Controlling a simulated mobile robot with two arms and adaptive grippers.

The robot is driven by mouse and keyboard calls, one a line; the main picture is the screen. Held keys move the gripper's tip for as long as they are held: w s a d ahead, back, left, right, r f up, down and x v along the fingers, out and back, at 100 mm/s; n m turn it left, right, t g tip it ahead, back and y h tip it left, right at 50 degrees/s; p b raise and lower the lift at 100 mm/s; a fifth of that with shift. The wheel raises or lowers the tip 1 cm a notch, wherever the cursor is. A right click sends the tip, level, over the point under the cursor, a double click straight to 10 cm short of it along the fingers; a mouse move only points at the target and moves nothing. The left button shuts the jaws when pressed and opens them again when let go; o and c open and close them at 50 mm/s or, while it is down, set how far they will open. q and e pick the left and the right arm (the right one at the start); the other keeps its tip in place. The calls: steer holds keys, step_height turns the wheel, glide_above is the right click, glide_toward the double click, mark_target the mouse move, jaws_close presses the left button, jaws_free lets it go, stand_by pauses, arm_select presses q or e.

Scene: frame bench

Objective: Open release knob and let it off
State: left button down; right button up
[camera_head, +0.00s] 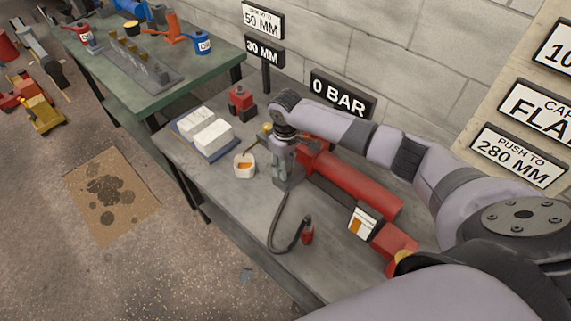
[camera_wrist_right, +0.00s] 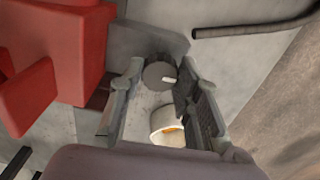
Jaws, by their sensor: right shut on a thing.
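The release knob (camera_wrist_right: 158,76) is a dark grey round knob with a pale mark, seen in the right wrist view. It sits between the fingertips of my right gripper (camera_wrist_right: 163,72), which is shut on it. In the head view my right gripper (camera_head: 285,172) points down at the near left end of the red pump (camera_head: 352,188), and its fingers hide the knob there. The red pump body also shows in the right wrist view (camera_wrist_right: 60,60). My left gripper is not in view.
A white cup with orange inside (camera_head: 244,166) stands just left of the gripper. A black hose (camera_head: 276,236) curls in front of the pump. A white-and-orange box (camera_head: 363,222) stands beside the pump. Signs, one reading 0 BAR (camera_head: 342,95), stand behind. The bench's front is mostly clear.

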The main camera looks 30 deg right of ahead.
steer(key=n+p, duration=0.1)
steer(key=n, duration=0.1)
steer(key=shift+r+n+p, duration=0.15)
steer(key=shift+n+p, duration=0.15)
steer(key=shift+p, duration=0.1)
steer(key=n+p, duration=0.1)
steer(key=n, duration=0.2)
steer(key=shift+n, duration=0.3)
steer(key=n+p, duration=0.1)
steer(key=n, duration=0.7)
steer(key=shift+n, duration=0.3)
steer(key=o, duration=1.1)
steer(key=shift+o, duration=0.2)
step_height(320, 180, up, 12)
